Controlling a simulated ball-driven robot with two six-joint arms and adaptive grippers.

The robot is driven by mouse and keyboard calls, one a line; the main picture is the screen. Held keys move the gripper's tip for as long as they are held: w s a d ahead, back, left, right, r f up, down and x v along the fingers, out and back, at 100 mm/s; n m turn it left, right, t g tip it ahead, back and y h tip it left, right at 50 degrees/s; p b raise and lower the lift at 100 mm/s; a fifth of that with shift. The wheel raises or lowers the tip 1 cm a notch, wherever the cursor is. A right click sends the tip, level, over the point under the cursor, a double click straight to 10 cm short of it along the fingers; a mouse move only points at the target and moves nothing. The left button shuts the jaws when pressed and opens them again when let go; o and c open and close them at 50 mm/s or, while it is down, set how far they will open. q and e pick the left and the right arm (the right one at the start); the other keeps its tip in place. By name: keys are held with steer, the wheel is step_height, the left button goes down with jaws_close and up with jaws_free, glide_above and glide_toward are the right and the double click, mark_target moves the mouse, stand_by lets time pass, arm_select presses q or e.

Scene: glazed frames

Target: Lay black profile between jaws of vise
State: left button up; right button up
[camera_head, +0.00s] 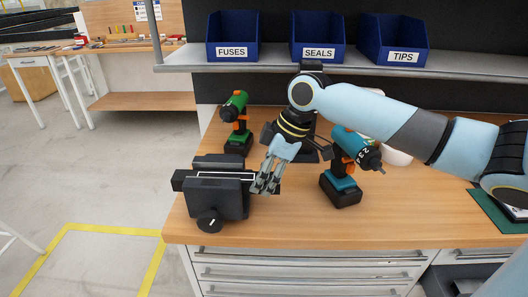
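The black vise (232,201) stands at the left front of the wooden workbench, with a round knob (209,221) low on its front. A long dark strip with pale edges, which looks like the black profile (225,175), lies across the top of the vise between its rear and front jaws. My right gripper (265,184) points down at the right end of this strip, with its fingertips beside or around it. The fingers cover that end, so I cannot tell whether they grip it. My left gripper is not in view.
A green drill (237,122) stands behind the vise, and a teal drill (345,168) stands to the right of my gripper. Blue bins labelled FUSES (232,37), SEALS (318,38) and TIPS (394,39) sit on the shelf above. The bench front between them is clear.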

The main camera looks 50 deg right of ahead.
steer(key=o, duration=0.4)
steer(key=shift+v, duration=6)
